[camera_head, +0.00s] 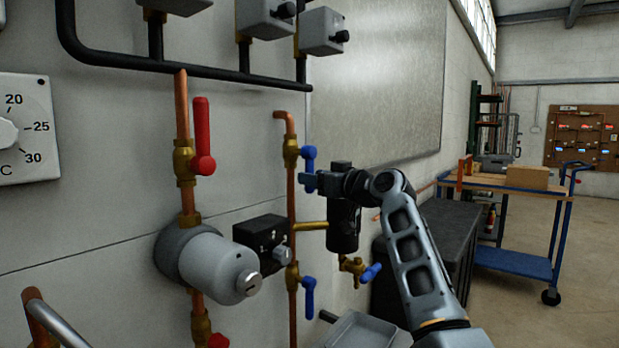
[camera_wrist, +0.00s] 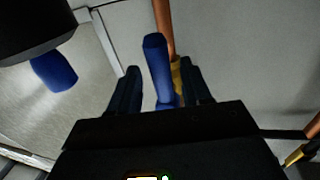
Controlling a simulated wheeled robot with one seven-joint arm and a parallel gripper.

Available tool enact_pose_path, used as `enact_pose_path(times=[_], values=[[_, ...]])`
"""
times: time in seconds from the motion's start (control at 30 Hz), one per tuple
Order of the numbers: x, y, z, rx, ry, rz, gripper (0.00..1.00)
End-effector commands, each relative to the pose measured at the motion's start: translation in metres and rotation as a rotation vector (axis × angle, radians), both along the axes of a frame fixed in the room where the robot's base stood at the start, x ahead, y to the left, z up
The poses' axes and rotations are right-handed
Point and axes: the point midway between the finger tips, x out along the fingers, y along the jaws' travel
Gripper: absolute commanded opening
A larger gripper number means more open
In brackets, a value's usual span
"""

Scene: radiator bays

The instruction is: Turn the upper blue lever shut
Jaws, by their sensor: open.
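The upper blue lever (camera_head: 309,157) sits on a brass valve (camera_head: 290,153) on the thin copper pipe in the head view. It hangs down, roughly along the pipe. My gripper (camera_head: 314,182) is at the lever's lower part and hides some of it. In the wrist view the blue lever (camera_wrist: 157,68) stands between the two dark fingers of my gripper (camera_wrist: 158,88). The fingers are open, with a visible gap on each side of the lever.
A lower blue lever (camera_head: 309,292) hangs on the same pipe. A black cylinder (camera_head: 343,226) and a small brass tap with a blue handle (camera_head: 371,272) are close by my arm. A red lever (camera_head: 203,135) is on the left pipe. A dark chest (camera_head: 440,240) stands right.

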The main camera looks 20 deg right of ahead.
Motion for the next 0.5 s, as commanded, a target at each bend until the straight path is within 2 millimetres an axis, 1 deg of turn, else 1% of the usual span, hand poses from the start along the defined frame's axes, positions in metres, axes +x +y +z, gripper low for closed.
enact_pose_path(times=[0.03,0.2,0.5], values=[[0.006,0.003,0.001,0.001,0.0,0.001,0.48],[0.018,0.009,0.0,0.0,0.0,0.0,0.48],[0.022,0.01,0.0,-0.001,0.0,-0.001,0.48]])
